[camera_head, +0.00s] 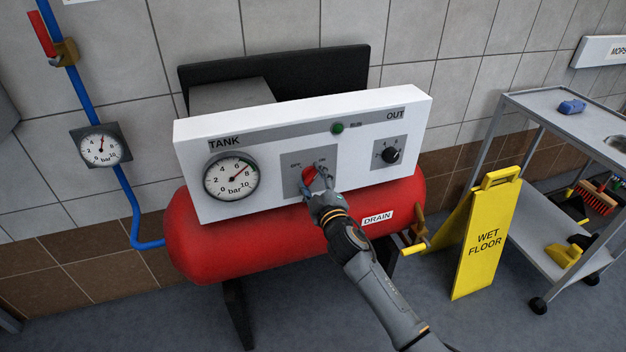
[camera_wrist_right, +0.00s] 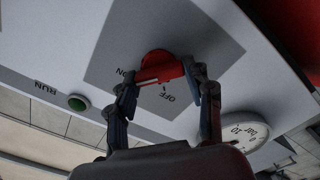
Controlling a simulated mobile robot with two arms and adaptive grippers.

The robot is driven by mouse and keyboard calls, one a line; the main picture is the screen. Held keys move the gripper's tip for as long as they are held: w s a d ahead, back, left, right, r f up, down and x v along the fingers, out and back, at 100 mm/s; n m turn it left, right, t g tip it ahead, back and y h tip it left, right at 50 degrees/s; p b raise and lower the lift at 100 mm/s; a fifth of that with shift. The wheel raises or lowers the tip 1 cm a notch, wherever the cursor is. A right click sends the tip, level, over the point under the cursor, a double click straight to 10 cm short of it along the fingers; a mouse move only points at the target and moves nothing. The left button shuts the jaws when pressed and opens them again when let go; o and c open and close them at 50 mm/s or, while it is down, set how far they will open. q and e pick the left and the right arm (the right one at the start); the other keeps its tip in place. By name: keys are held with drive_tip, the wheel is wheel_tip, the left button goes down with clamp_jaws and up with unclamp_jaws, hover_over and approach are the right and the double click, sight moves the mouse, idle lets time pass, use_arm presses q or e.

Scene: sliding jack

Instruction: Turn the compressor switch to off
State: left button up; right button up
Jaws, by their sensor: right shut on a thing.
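The compressor switch is a red rotary knob (camera_head: 309,175) on a grey plate in the middle of the white control panel (camera_head: 270,119). OFF is printed at the plate's upper left and ON at its upper right. My right gripper (camera_head: 318,184) is at the knob, its fingers shut on it. In the right wrist view the red knob (camera_wrist_right: 157,66) sits between the two fingertips (camera_wrist_right: 160,80), with the OFF and ON labels beside it. The fingers partly hide the knob in the head view, and I cannot tell its exact angle. My left gripper is not in view.
The panel carries a tank gauge (camera_head: 231,177), a green RUN lamp (camera_head: 338,128) and a black OUT knob (camera_head: 391,155). Below is the red tank (camera_head: 200,245) with a yellow drain handle (camera_head: 414,247). A yellow wet-floor sign (camera_head: 484,240) and a grey cart (camera_head: 545,101) stand right.

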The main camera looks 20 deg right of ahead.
drive_tip(key=n, duration=0.4)
drive_tip(key=shift+f, duration=0.1)
drive_tip(key=n, duration=0.4)
drive_tip(key=shift+n, duration=0.4)
drive_tip(key=n+p, duration=0.1)
drive_tip(key=n, duration=0.3)
drive_tip(key=shift+f, duration=0.15)
drive_tip(key=shift+f+n+p, duration=0.1)
drive_tip(key=shift+n+p, duration=0.35)
drive_tip(key=shift+n, duration=1.55)
drive_tip(key=o, duration=1.2)
drive_tip(key=s, duration=1.2)
drive_tip(key=shift+d, duration=0.25)
